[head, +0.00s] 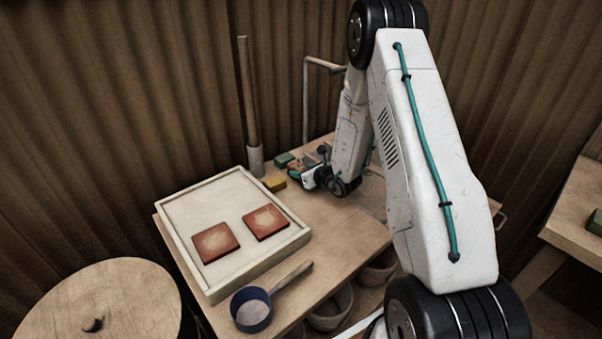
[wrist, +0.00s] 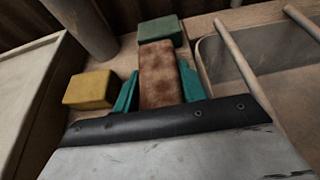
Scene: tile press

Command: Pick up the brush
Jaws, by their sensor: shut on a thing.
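My gripper (wrist: 160,90) has its teal fingers shut on a mottled rust-brown block (wrist: 158,72), one finger on each side. The block may be the brush; I see no bristles or handle on it, and its underside is hidden. In the head view my gripper (head: 298,172) is low at the back of the table, and the held block is too small to make out clearly. A green block (wrist: 160,31) lies just beyond the held block. A yellow block (wrist: 90,90) lies to its left, apart from the fingers.
A grey basin (wrist: 285,65) with rods across it is to the right. A post (head: 248,100) stands behind the yellow block. A pale tray (head: 180,205) holds two red tiles (head: 215,243). A blue scoop (head: 251,309) lies in front. The table (head: 345,235) is bare right of the tray.

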